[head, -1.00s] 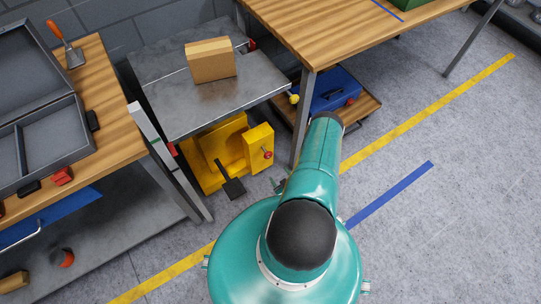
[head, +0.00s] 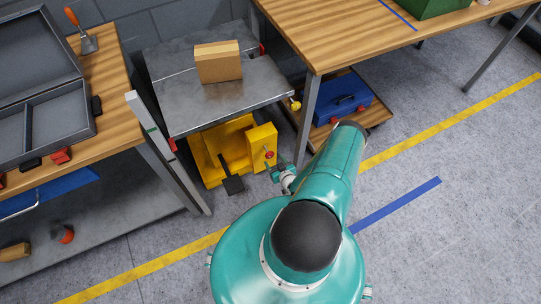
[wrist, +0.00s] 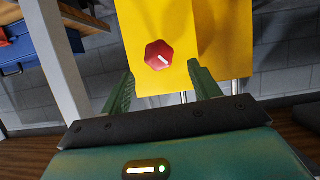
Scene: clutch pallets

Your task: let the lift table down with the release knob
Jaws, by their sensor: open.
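The lift table (head: 180,105) has a grey metal top raised over a yellow base (head: 222,150). A cardboard box (head: 218,63) sits on the top. The red release knob (head: 269,154) is on the front of a yellow housing at the base's right. In the wrist view the knob (wrist: 159,55) is a red hexagon with a white mark, on the yellow face (wrist: 195,30). My gripper (wrist: 158,80) is open and empty, its green fingers either side of and short of the knob. In the head view my gripper (head: 274,172) is just in front of the housing.
A black pedal (head: 233,184) sticks out low at the base's front. A workbench (head: 115,120) with an open grey case stands left. Another wooden table (head: 330,40) stands right, its leg (head: 306,115) close to my arm. A blue toolbox (head: 342,97) lies on a low board beneath it.

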